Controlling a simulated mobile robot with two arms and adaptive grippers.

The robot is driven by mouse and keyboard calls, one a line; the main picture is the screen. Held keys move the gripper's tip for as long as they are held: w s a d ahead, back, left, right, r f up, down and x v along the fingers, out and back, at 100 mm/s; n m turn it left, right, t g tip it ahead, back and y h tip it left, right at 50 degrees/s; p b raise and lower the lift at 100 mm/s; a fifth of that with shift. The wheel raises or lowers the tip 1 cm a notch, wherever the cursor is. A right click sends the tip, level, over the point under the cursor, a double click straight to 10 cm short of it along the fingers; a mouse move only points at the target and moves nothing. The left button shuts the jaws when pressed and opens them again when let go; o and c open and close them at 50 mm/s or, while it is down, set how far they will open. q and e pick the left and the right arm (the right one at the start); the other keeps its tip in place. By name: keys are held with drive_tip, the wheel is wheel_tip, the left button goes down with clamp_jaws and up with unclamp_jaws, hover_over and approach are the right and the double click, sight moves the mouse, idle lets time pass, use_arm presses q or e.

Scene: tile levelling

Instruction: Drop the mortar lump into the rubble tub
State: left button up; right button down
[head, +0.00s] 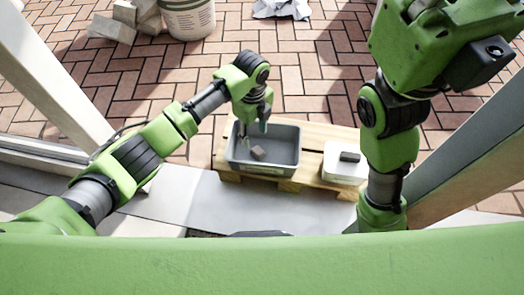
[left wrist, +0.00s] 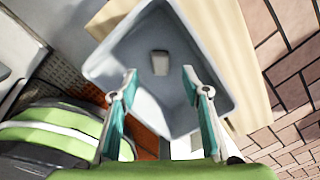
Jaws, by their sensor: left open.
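The rubble tub (head: 292,148) is a grey open box on a wooden pallet, and the left wrist view looks down into it (left wrist: 205,35). The mortar lump (head: 258,153) is a small grey block lying inside on the tub floor; it also shows in the left wrist view (left wrist: 160,63), between and beyond my fingertips. My left gripper (head: 252,132) is open and empty above the tub, and its teal fingers stand apart in the left wrist view (left wrist: 159,76), clear of the lump. My right arm is raised at the right, with its fingers out of view.
A white container (head: 342,174) with a dark grey block (head: 350,157) on top stands right of the tub on the pallet (head: 313,135). A white bucket (head: 188,18), grey blocks (head: 112,27) and crumpled paper (head: 281,8) lie farther back. Brick paving between is open.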

use_arm(q)
wheel_tip(320, 180, up, 12)
idle(0.5)
idle(0.3)
